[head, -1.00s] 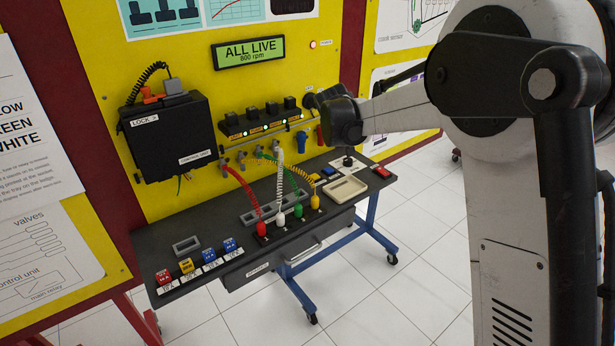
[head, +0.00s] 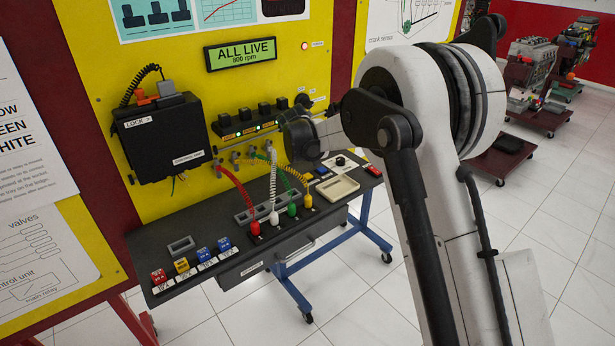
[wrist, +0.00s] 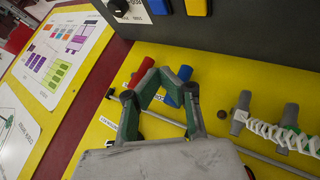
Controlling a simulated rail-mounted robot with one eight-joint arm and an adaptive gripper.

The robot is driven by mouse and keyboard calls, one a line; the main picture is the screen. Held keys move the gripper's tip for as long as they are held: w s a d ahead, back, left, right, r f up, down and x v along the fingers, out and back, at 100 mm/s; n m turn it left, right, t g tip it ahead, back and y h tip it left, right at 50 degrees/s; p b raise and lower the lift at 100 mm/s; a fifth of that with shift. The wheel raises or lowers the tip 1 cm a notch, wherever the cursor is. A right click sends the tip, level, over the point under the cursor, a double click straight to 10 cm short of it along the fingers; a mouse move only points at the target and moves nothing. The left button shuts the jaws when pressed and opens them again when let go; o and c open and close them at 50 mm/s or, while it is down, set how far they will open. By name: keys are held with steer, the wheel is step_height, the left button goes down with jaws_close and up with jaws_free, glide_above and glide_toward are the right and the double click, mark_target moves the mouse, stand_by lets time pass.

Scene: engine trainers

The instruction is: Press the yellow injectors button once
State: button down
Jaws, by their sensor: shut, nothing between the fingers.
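A small yellow patch (head: 310,177) shows beside the blue button (head: 321,169) at the right end of the dark bench. It may be the yellow injectors button, but its label cannot be read. My gripper (wrist: 160,75) is shut and empty in the wrist view, its fingertips together before the yellow board. A red handle (wrist: 138,75) and a blue handle (wrist: 181,75) show around its tips. In the head view the dark end of my arm hangs in front of the board, above the bench, and my fingertips cannot be made out.
Red, white, green and yellow coiled leads run from the board to the bench (head: 150,244). A cream tray (head: 337,188) and a red button (head: 373,170) lie at its right. The display (head: 241,54) reads ALL LIVE, 800 rpm. A black box (head: 163,135) hangs at left.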

mark_target(307, 176)
step_height(307, 176, down, 8)
steer(key=b, duration=0.3)
steer(key=shift+b, duration=0.35)
steer(key=shift+f, duration=0.35)
steer(key=shift+f+b, duration=0.15)
steer(key=shift+b, duration=0.25)
stand_by(0.6)
steer(key=shift+f+b, duration=0.25)
steer(key=shift+b, duration=0.05)
steer(key=shift+f+b, duration=0.35)
steer(key=shift+f, duration=0.05)
stand_by(0.8)
steer(key=shift+r, duration=0.85)
steer(key=shift+r, duration=0.1)
steer(key=shift+r+p, duration=1.1)
steer(key=shift+r, duration=1.3)
